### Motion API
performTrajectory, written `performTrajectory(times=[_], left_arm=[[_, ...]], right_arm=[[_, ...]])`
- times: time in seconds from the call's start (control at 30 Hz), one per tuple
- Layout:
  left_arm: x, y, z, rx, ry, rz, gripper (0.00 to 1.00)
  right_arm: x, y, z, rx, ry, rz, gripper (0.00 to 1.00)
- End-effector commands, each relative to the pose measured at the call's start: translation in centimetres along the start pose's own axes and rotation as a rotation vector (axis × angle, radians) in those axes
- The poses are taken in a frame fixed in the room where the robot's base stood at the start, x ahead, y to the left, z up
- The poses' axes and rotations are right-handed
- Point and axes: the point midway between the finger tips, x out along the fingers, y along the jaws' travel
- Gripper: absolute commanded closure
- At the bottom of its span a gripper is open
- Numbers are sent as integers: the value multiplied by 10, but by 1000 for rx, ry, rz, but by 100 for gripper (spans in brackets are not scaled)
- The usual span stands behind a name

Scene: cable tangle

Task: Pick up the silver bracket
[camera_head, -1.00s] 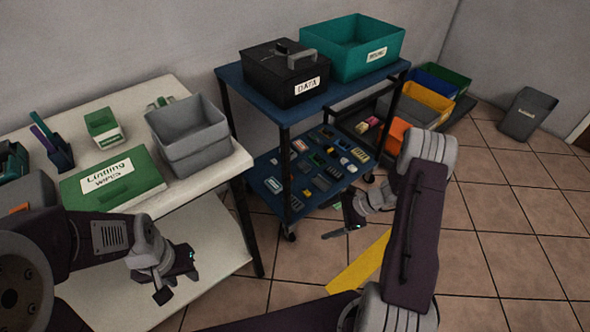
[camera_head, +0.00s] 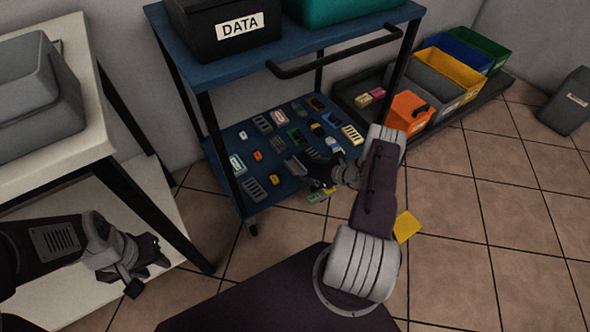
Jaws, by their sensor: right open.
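Several small grey and silver parts lie on the lower shelf (camera_head: 222,187) of the blue cart. One is a plain grey angled piece (camera_head: 295,167) in the middle front. Slotted grey pieces lie at the front left (camera_head: 253,189) and further back (camera_head: 262,124). I cannot tell for sure which of them is the silver bracket. My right gripper (camera_head: 322,184) is open at the shelf's front right, above the parts, partly hidden by its own wrist. My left gripper (camera_head: 147,274) is open and empty, in front of the white table at the left, away from the cart.
The cart's top shelf (camera_head: 195,72) carries a black DATA box (camera_head: 225,32) and a teal bin (camera_head: 340,8). Its handle (camera_head: 335,53) and posts stand near my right arm. Orange (camera_head: 408,112), yellow and other bins stand behind right. A grey bin (camera_head: 40,105) is on the white table (camera_head: 85,130).

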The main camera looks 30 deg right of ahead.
Motion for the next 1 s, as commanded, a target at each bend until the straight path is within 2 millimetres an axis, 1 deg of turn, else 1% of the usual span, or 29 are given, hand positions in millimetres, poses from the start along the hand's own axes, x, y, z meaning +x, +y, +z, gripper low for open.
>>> performTrajectory(times=[0.03,0.1,0.17,0.3,0.4,0.5,0.67,0.7,0.77,0.8,0.87,0.9,0.97,1.0], left_arm=[[8,0,1,0,0,0,64],[6,0,1,0,0,0,64],[14,0,1,0,0,0,64],[40,-1,4,0,0,0,64],[45,-1,5,0,-1,0,64],[45,-1,5,0,0,0,64],[43,-1,4,0,0,0,64],[43,-1,4,0,0,0,64],[43,-1,4,0,0,0,64],[43,-1,4,0,0,0,64],[43,-1,4,0,0,0,64],[43,-1,4,0,0,0,64],[43,-1,4,0,0,0,64],[43,-1,4,0,0,0,64]], right_arm=[[7,0,-3,-3,0,1,15],[8,0,-1,-2,0,0,15],[15,0,-2,-3,0,1,15],[43,-2,0,-5,-1,3,15],[55,-2,2,-3,1,3,15],[59,-2,5,0,0,1,15],[58,-2,6,0,0,1,15],[58,-2,6,0,0,1,21],[58,-2,6,0,0,1,37],[58,-2,6,0,0,1,49],[58,-2,6,0,1,1,65],[58,-2,6,0,1,1,76],[58,-2,6,0,1,1,93],[58,-2,6,0,1,1,97]])
